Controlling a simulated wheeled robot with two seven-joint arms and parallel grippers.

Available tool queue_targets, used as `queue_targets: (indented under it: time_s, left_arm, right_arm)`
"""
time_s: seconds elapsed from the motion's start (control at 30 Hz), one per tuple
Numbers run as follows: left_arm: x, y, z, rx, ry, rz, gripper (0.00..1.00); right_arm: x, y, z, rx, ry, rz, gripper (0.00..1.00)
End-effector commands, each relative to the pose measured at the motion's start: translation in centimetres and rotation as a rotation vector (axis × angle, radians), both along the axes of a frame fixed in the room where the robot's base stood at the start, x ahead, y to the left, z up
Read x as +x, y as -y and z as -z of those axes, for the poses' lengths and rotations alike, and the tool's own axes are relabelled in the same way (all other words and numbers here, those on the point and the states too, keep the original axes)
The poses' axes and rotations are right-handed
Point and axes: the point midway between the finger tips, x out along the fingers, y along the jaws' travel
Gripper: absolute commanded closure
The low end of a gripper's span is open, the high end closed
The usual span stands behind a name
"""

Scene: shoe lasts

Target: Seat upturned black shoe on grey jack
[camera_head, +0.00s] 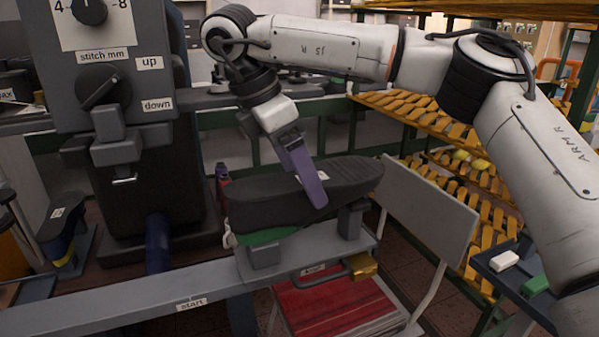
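The black shoe (270,202) lies sole up over the grey jack, at the middle of the head view. Its near end is at the left and its far end reaches up to the right. A grey post (350,221) of the jack stands under the right part, and a grey block (264,256) is under the left part. I cannot tell whether the shoe bears fully on both. My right gripper (311,190) comes down from above with a purple finger across the shoe's sole and near side. Any second finger is hidden, so its grip is unclear. My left gripper is out of view.
A dark machine with knobs (104,90) stands at the left. A long grey beam (130,302) marked "start" runs along the front. A brass-coloured piece (361,267) hangs below the jack's edge. A red-topped stand (335,305) is below. Yellow-slatted racks (490,235) fill the right.

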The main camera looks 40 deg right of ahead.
Motion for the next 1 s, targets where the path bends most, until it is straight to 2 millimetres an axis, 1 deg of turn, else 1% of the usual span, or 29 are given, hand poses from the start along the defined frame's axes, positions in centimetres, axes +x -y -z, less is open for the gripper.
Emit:
queue_targets:
  time_s: [0.17,0.27,0.37,0.53,0.7,0.8,1.0]
  left_arm:
    - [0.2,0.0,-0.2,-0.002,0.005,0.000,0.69]
    - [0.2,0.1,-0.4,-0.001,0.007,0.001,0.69]
    - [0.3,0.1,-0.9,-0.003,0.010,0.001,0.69]
    - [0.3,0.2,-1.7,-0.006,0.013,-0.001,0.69]
    - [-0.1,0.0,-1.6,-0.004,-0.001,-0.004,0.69]
    - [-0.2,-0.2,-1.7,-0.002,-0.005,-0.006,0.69]
    - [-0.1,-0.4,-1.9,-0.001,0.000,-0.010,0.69]
  right_arm:
    - [0.0,0.0,0.3,0.000,-0.003,-0.001,0.17]
    - [0.0,-0.1,0.1,-0.001,-0.002,-0.001,0.17]
    - [0.2,-0.5,-1.2,-0.003,0.002,-0.001,0.17]
    - [0.5,-1.8,-4.4,-0.004,0.005,-0.001,0.17]
    - [0.7,-3.0,-7.4,-0.004,0.003,-0.001,0.17]
    - [0.8,-3.6,-8.6,-0.003,0.003,0.000,0.17]
    - [0.9,-4.0,-9.5,-0.001,0.001,0.000,0.17]
